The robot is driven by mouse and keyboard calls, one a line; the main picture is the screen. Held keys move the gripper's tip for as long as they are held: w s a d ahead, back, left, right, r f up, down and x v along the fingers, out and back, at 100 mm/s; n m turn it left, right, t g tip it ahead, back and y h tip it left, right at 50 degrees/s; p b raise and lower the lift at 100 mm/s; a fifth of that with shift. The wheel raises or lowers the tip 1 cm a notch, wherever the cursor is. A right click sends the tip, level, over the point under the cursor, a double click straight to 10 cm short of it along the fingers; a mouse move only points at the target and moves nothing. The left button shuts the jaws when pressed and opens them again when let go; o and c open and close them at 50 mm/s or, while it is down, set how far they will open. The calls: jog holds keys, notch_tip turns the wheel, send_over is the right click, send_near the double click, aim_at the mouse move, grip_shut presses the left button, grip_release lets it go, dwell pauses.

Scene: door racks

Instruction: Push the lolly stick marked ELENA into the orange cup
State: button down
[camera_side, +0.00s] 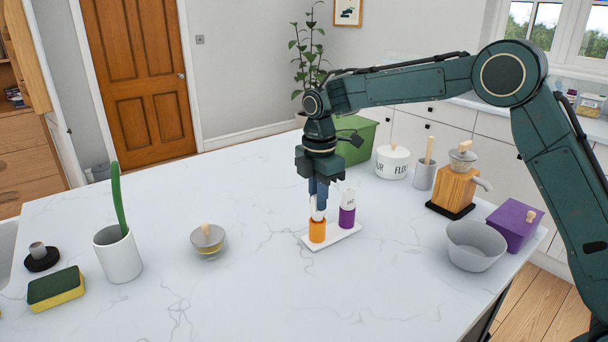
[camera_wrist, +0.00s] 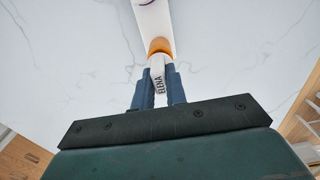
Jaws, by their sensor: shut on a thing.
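The white lolly stick marked ELENA (camera_wrist: 158,84) is between the blue fingers of my gripper (camera_wrist: 159,78), which is shut on it. In the side view my gripper (camera_side: 318,203) points straight down above the orange cup (camera_side: 317,231), and the stick is upright. The stick's lower end meets the mouth of the orange cup, also seen in the wrist view (camera_wrist: 160,46). How deep it sits in the cup I cannot tell. The orange cup stands on a white tray (camera_side: 345,235), beside a purple cup (camera_side: 346,218) that holds another white stick (camera_side: 349,198).
A glass bowl with a knob (camera_side: 207,240) and a white pot (camera_side: 118,255) stand left. A grey bowl (camera_side: 475,246), purple box (camera_side: 514,224), wooden grinder (camera_side: 455,189), flour jar (camera_side: 392,162) and green bin (camera_side: 357,140) are right and behind. The counter in front is clear.

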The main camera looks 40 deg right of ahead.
jog(key=shift+f, duration=0.75)
jog(key=c, duration=1.3)
grip_release()
jog(key=shift+c, duration=0.2)
jog(key=shift+r, duration=0.1)
notch_tip(320, 180, up, 14)
jog(key=shift+f, duration=0.2)
jog(key=shift+s, duration=0.1)
